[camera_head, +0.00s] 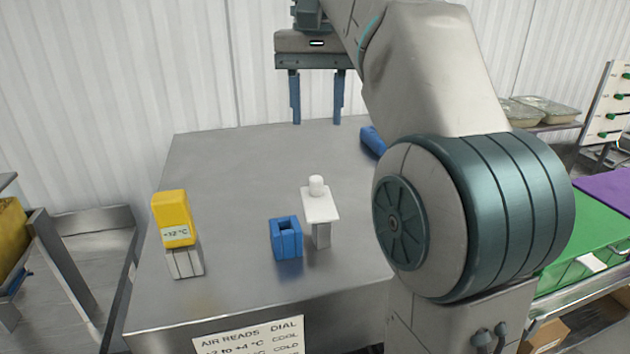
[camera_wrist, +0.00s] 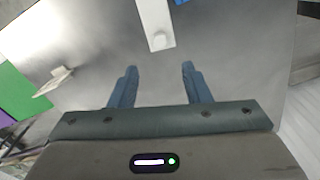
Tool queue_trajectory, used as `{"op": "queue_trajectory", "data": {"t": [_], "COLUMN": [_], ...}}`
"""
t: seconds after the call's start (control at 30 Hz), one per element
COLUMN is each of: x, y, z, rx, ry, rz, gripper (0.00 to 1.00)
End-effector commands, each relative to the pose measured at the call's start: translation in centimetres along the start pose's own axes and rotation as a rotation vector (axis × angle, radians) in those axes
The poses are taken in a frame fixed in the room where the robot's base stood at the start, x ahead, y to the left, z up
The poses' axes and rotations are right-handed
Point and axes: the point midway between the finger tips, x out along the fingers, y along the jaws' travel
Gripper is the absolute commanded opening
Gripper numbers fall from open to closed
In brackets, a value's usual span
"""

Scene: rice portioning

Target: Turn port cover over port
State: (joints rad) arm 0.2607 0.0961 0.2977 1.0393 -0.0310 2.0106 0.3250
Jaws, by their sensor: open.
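The port cover (camera_head: 319,205) is a white flat plate with a round knob, on a short grey post on the steel table. It also shows at the top of the wrist view (camera_wrist: 152,14). The port appears to be the blue square block (camera_head: 287,243) with an open top, just left of the post; the plate is beside the opening, not over it. A blue edge (camera_wrist: 197,3) shows beside the cover in the wrist view. My gripper (camera_head: 317,102) is open and empty, with its blue fingers (camera_wrist: 159,68) pointing down over the table's far side, apart from the cover.
A blue object (camera_head: 372,140) is partly hidden behind my arm. A sign (camera_head: 248,338) hangs at the table's front. The table's left back is clear.

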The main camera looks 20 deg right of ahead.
Motion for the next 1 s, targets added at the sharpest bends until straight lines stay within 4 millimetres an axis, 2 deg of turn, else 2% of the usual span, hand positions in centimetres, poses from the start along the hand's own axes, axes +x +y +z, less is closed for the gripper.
{"op": "queue_trajectory", "data": {"t": [0.03, 0.1, 0.5, 0.7, 1.0], "x": [1.6, 2.9, 8.8, 10.5, 10.9], "y": [0.0, 0.0, -0.1, -0.1, -0.2], "z": [0.1, 0.1, 0.1, 0.1, 0.1], "rx": [0.0, -0.001, -0.004, -0.005, -0.005], "ry": [-0.001, -0.001, -0.001, -0.001, 0.001], "rz": [0.001, 0.001, 0.001, 0.0, -0.001], "gripper": [0.43, 0.43, 0.43, 0.43, 0.43]}}
